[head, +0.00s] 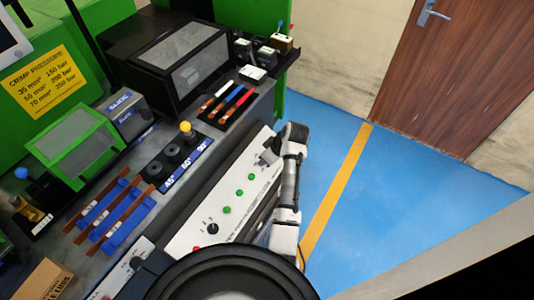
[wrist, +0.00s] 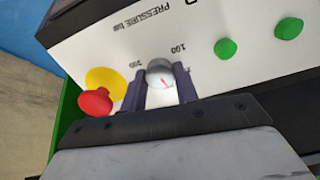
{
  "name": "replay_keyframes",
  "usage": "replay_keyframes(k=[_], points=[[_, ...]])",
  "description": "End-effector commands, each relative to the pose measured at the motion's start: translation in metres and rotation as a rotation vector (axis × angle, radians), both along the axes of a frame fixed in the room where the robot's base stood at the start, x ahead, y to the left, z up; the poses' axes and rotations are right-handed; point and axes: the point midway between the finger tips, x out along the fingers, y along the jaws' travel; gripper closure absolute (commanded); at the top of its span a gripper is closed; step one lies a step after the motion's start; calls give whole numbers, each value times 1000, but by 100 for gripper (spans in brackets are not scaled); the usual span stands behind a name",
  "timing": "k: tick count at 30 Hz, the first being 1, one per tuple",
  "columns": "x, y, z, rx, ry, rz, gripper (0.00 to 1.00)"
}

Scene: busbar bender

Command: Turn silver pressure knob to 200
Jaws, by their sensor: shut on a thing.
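Marks below the knob are largely hidden by the fingers. In the head view my gripper (head: 268,153) is at the panel's far end and the knob is hidden there.
A red button (wrist: 96,102) on a yellow base is left of the knob; green buttons (wrist: 226,48) are to the right. A yellow crimp-pressure sign (head: 44,83) lists 150, 200 and 250 bar. The bench holds several dies and bars. Blue floor (head: 420,200) is clear.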

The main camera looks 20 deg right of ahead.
Motion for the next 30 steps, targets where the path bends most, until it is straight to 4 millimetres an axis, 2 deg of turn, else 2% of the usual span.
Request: replay_keyframes(k=[13,30], points=[[0,0,1,93,73,-237,93],[0,0,0,112,88,-285,93]])
